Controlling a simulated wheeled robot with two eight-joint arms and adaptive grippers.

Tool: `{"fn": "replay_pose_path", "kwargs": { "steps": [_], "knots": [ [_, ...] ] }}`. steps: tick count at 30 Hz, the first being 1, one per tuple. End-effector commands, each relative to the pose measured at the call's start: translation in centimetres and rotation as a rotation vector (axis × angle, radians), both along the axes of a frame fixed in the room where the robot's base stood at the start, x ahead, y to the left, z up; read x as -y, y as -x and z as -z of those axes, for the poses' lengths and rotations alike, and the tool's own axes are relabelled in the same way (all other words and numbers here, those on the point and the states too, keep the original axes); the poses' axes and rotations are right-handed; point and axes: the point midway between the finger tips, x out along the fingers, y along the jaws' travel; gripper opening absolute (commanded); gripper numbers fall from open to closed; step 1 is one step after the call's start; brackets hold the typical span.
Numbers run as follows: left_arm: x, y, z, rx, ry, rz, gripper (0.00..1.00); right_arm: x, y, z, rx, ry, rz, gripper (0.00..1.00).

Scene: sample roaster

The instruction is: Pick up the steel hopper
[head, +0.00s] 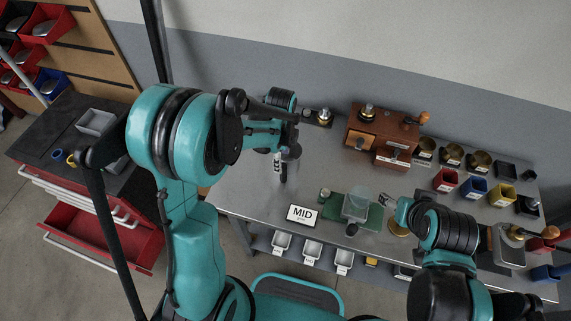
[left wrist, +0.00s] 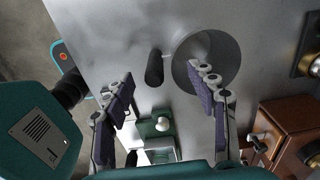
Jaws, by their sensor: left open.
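A round grey metal piece (left wrist: 196,76) with a bright highlight shows in the left wrist view and looks like the steel hopper. A dark handle-like cylinder (left wrist: 154,68) stands beside it; whether they join I cannot tell. My left gripper (left wrist: 168,86) is open and empty above the bench, its right finger overlapping the round piece in that view. In the head view my left gripper (head: 283,168) hangs over the bench's left part, and my arm hides the round piece. My right gripper (head: 394,204) is over the bench right of the green board; its jaw state is unclear.
The steel bench (head: 248,190) holds a MID sign (head: 302,215), a green board (head: 332,207) with a clear container (head: 356,206), and a wooden box (head: 375,132) behind. Coloured bins (head: 473,188) stand at right. A red tool cabinet (head: 100,230) is at left.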

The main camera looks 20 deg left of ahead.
Motion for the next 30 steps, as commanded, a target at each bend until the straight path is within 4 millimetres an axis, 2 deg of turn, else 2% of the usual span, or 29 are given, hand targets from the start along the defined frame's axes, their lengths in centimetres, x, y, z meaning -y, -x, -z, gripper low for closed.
{"fn": "replay_pose_path", "kwargs": {
  "steps": [9,18,19,24,25,30],
  "knots": [
    [0.7,0.2,4.6,0.001,0.0,-0.001,0.58,0.0,0.0,1.6,0.0,0.0,0.0,0.64],
    [0.7,0.3,5.2,0.001,0.0,-0.002,0.58,0.0,0.0,1.7,0.0,0.0,0.0,0.64],
    [0.7,0.3,5.2,0.001,0.0,-0.002,0.55,0.0,0.0,1.7,0.0,0.0,0.0,0.64],
    [0.7,0.3,5.2,0.001,0.0,-0.002,0.1,0.0,0.0,1.7,0.0,0.0,0.0,0.64],
    [0.7,0.3,5.2,0.001,0.0,-0.002,0.05,0.0,0.0,1.7,0.0,0.0,0.0,0.64],
    [0.7,0.3,5.2,0.001,0.0,-0.002,0.05,0.0,0.0,1.7,0.0,0.0,0.0,0.64]
  ]
}}
